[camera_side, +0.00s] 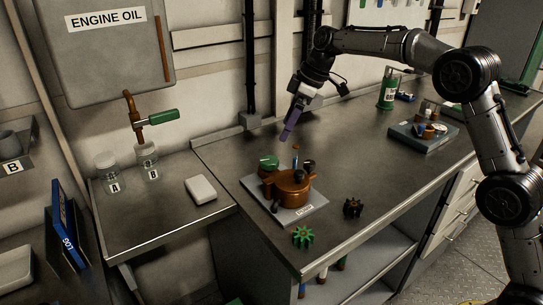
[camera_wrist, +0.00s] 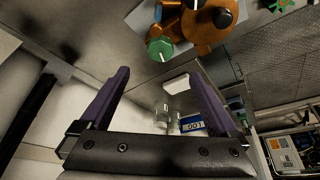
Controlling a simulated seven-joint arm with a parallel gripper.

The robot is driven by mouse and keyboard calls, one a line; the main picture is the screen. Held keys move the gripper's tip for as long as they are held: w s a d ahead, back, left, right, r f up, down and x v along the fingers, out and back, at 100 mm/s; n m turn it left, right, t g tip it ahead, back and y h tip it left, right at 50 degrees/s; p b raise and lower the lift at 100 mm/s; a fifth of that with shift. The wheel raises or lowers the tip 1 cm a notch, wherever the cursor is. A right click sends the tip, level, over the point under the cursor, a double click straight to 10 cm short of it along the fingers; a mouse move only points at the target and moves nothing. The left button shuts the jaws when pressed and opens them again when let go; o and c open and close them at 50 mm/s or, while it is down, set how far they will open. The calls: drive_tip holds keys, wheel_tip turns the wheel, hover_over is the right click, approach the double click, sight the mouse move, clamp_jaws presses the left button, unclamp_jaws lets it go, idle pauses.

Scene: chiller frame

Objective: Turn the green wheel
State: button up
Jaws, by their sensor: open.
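The green wheel (camera_side: 268,162) is a small round knob on the left back side of a copper-coloured pump body (camera_side: 292,187), which stands on a pale base plate (camera_side: 312,207). In the wrist view the green wheel (camera_wrist: 160,48) shows with a pale mark on it, just beyond and between my fingertips. My gripper (camera_side: 285,136) has purple fingers and hangs above and slightly behind the wheel, apart from it. In the wrist view my gripper (camera_wrist: 159,75) is wide open with nothing between the fingers.
A green gear (camera_side: 303,236) and a dark gear (camera_side: 352,208) lie near the bench's front edge. Jars A (camera_side: 108,172) and B (camera_side: 147,161) and a white block (camera_side: 201,190) are on the lower left shelf. Another device (camera_side: 424,136) and a green bottle (camera_side: 388,92) stand right.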

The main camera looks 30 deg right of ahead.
sight(269, 160)
drive_tip(key=x, duration=1.1)
drive_tip(key=shift+a+f, duration=0.1)
drive_tip(key=c, duration=1.4)
